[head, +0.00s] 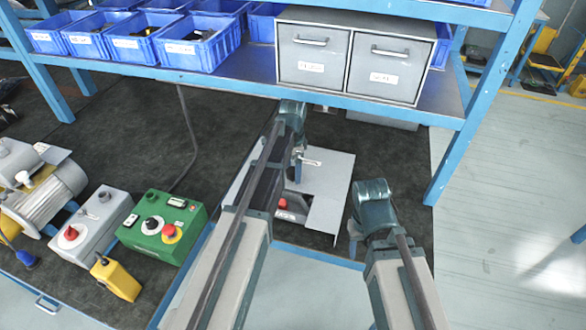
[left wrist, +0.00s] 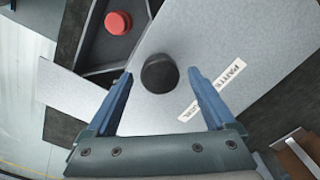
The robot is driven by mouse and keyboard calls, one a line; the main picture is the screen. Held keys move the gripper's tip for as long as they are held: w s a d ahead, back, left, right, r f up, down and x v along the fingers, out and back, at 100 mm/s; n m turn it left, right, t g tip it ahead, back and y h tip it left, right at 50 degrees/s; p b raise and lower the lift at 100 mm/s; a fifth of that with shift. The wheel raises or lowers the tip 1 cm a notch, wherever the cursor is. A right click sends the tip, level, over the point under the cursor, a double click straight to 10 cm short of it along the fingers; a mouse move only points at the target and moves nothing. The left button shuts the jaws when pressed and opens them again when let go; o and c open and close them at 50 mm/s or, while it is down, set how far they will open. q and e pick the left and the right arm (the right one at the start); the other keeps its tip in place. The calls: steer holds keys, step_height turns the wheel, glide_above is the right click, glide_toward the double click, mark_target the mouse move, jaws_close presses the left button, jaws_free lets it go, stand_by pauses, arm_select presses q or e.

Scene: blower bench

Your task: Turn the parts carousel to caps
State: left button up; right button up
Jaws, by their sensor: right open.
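The parts carousel (head: 328,190) is a grey sheet-metal housing on the bench, partly hidden by my left arm. In the left wrist view its flat top (left wrist: 250,50) carries a label starting "PARTS" and a round black knob (left wrist: 160,80). A red round part (left wrist: 118,22) lies in a dark compartment at its opening; it also shows in the head view (head: 283,203). My left gripper (left wrist: 160,72) is open, its fingers on either side of the knob with gaps; contact is not visible. My right gripper (head: 354,240) is open and empty, right of the carousel, its fingers mostly hidden.
A shelf with blue bins (head: 198,48) and a grey two-drawer cabinet (head: 352,62) overhangs the back. A blue post (head: 465,145) rises right.

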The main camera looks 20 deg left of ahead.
arm_select(q)
step_height(320, 180, up, 14)
steer(key=p, duration=1.4)
steer(key=shift+f, duration=0.1)
steer(key=s+d+f+n+b, duration=0.1)
steer(key=s+d, duration=0.3)
steer(key=s, duration=0.4)
steer(key=s+d+f+n+b, duration=0.1)
steer(key=s+d+n, duration=0.2)
steer(key=s, duration=0.5)
steer(key=s+d+f+n+y+b, duration=0.1)
steer(key=s+d+n, duration=0.1)
steer(key=s+d, duration=0.4)
steer(key=shift+s+n, duration=0.4)
steer(key=shift+s, duration=0.55)
steer(key=shift+d+f, duration=0.1)
steer(key=shift+c, duration=0.2)
